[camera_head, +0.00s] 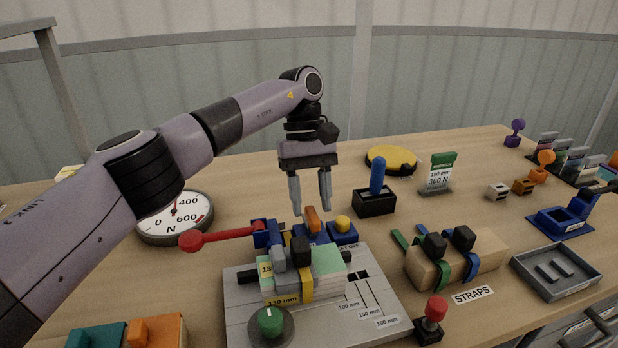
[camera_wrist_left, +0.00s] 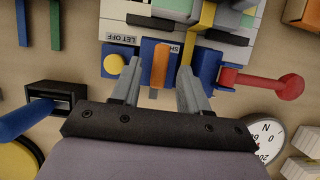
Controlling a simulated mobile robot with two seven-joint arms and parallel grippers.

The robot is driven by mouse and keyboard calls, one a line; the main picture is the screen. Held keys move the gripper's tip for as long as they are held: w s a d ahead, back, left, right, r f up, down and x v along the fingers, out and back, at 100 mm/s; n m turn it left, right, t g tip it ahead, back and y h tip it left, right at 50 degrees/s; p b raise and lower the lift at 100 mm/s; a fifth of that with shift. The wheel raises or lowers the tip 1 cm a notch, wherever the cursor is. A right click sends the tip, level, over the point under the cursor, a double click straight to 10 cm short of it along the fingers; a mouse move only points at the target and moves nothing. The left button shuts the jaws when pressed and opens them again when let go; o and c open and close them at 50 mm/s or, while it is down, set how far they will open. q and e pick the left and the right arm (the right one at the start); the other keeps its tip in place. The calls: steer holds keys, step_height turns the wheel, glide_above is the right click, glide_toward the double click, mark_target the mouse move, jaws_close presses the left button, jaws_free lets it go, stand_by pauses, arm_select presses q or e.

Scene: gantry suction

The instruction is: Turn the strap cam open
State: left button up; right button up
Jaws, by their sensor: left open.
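An orange lever (camera_head: 313,219), which looks like the strap cam, stands on a blue block at the back of a grey strapping fixture (camera_head: 235,305). It also shows in the left wrist view (camera_wrist_left: 160,64), upright in the picture between labels, one reading LET OFF. My left gripper (camera_head: 311,206) is open, pointing down just above the lever. In the left wrist view its fingertips (camera_wrist_left: 160,72) lie on either side of the lever; contact cannot be told. A yellow strap (camera_head: 306,282) crosses the stack of blocks on the fixture. My right gripper is not in view.
A red-knobbed arm (camera_head: 218,235) sticks out left of the lever. A yellow button (camera_head: 342,222) sits close to its right. A dial gauge (camera_head: 174,216) stands left, a blue-handled switch (camera_head: 376,185) behind right, and a strap block (camera_head: 480,262) farther right.

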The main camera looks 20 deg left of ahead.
mark_target(310, 205)
arm_select(q)
steer(key=v, duration=0.3)
steer(key=shift+r, duration=0.2)
steer(key=shift+p+v, duration=0.9)
steer(key=shift+v, duration=0.3)
